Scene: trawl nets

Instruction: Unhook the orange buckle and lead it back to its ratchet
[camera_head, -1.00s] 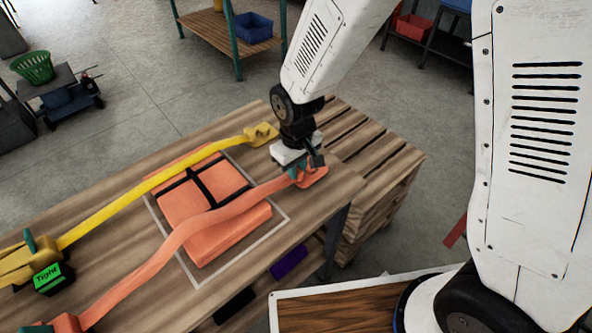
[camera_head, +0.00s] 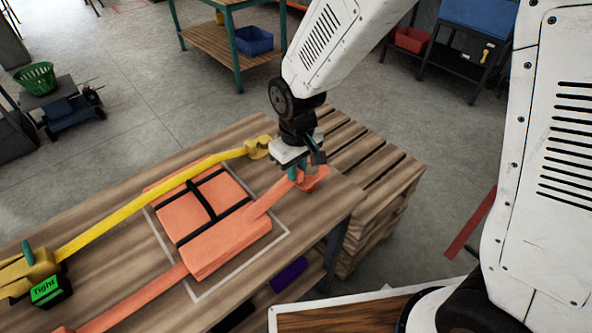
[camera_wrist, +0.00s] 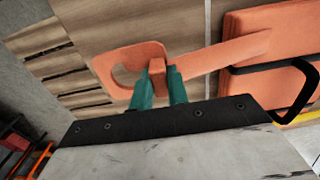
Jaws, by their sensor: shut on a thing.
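My gripper (camera_head: 298,172) is over the right end of the table, its teal fingers shut on the orange buckle (camera_head: 318,177). In the wrist view my gripper (camera_wrist: 158,76) grips the buckle's narrow part. Its C-shaped hook end (camera_wrist: 122,58) points left, and no anchor is clearly visible inside the hook. The orange strap (camera_head: 270,197) runs from the buckle to the orange package (camera_head: 225,247). Another length of strap (camera_head: 130,302) leaves the package toward the lower left. I cannot make out the strap across the package. The orange ratchet (camera_head: 63,330) barely shows at the bottom edge.
A wooden pallet stack (camera_head: 385,190) stands beyond the table's right end.

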